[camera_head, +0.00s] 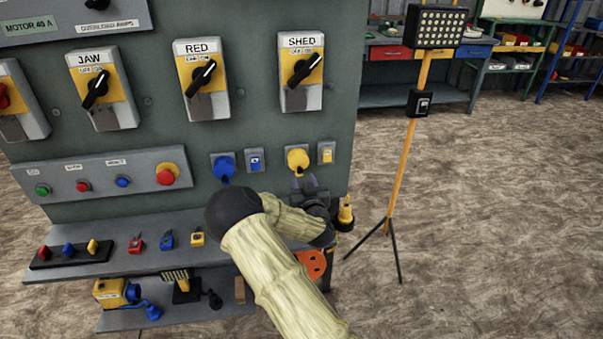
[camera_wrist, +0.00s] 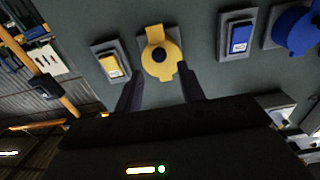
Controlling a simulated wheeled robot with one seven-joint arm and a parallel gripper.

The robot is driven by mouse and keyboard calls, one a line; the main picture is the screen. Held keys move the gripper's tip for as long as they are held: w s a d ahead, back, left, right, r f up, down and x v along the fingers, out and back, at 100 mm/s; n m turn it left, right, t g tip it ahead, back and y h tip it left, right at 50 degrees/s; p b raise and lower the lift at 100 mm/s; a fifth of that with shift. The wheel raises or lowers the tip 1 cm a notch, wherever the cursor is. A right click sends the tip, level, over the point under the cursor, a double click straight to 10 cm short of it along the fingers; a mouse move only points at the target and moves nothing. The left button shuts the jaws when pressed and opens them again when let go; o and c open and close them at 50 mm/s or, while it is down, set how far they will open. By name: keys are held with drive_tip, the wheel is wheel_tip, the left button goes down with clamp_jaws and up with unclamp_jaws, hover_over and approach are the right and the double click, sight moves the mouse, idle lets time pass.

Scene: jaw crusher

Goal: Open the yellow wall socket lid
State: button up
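The yellow wall socket (camera_head: 297,157) sits low on the right of the grey-green panel. In the wrist view the yellow socket (camera_wrist: 156,38) shows a round yellow face with a dark round spot in the middle and a yellow tab on one side. I cannot tell for sure how its lid stands. My gripper (camera_head: 305,181) is just below the socket in the head view. In the wrist view my gripper (camera_wrist: 160,72) is open, with its two dark fingers apart at the socket's near edge. Nothing shows between them except the socket; contact is unclear.
A small yellow-fronted box (camera_head: 326,152) is close beside the socket. A blue socket (camera_head: 223,166) and blue-fronted box (camera_head: 255,160) are to its left. A shelf (camera_head: 120,257) with small plugs juts out below. A lamp on a yellow tripod (camera_head: 404,155) stands right, with open floor around it.

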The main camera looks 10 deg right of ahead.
sight(300, 170)
drive_tip(key=shift+w, duration=2)
drive_tip(key=shift+c, duration=0.2)
clamp_jaws()
